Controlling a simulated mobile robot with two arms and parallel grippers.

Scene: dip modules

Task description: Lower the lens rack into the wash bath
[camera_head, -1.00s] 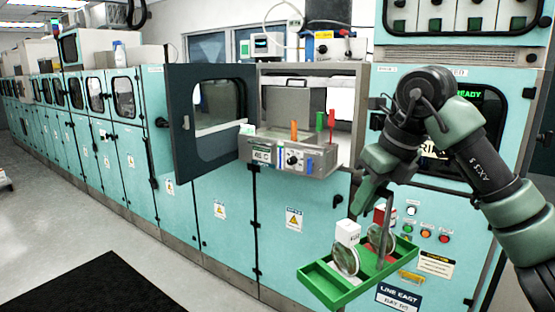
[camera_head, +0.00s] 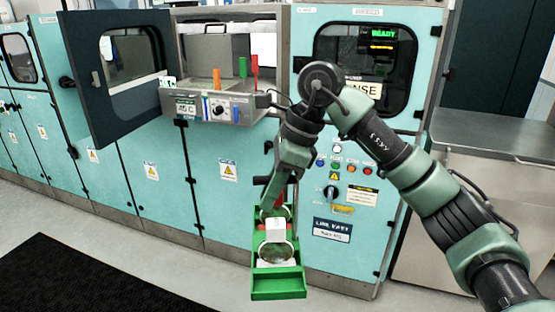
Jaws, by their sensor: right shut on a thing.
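The lens rack (camera_head: 279,285) is a green tray with round clear lenses (camera_head: 275,252) standing in it and a white block (camera_head: 275,229) near its middle. My right gripper (camera_head: 271,200) is shut on its far end, where red shows, and holds it in the air in front of the teal cabinets. The exact grip is partly hidden. The wash bath (camera_head: 217,110) appears to be the steel module at the upper left, with its dark windowed door (camera_head: 123,70) swung open to the left. The rack is below and to the right of it. My left gripper is out of view.
Orange (camera_head: 217,78), green (camera_head: 242,67) and red (camera_head: 255,66) upright pieces stand at the bath's front. A closed module with a READY display (camera_head: 384,34) is to its right. A steel counter (camera_head: 490,140) stands farther right. A black mat (camera_head: 80,280) lies on open floor.

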